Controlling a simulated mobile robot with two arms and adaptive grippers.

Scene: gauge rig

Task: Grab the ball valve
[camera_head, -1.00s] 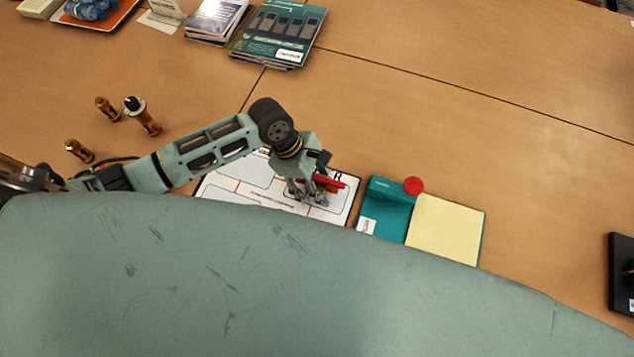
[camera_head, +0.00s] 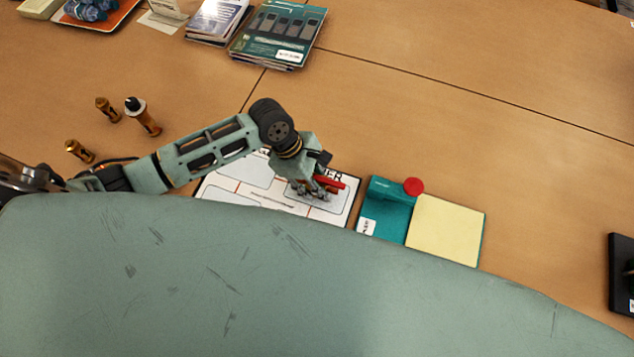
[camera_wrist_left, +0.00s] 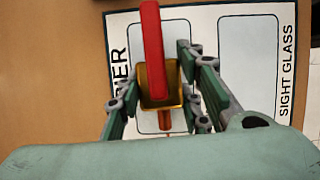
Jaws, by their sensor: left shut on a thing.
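The ball valve has a red lever and a brass body. In the left wrist view its red handle (camera_wrist_left: 152,45) points up the picture, and its brass body (camera_wrist_left: 158,84) sits between my left gripper's fingers (camera_wrist_left: 160,98). In the head view the red handle (camera_head: 330,182) shows beside my left gripper (camera_head: 318,190), over the white printed mat (camera_head: 228,188). My left gripper is shut on the valve. The fingers hide part of the brass body. I cannot tell whether the valve touches the mat. My right gripper is not in view.
Booklets (camera_head: 278,35) lie at the back. The table right of the booklets is clear.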

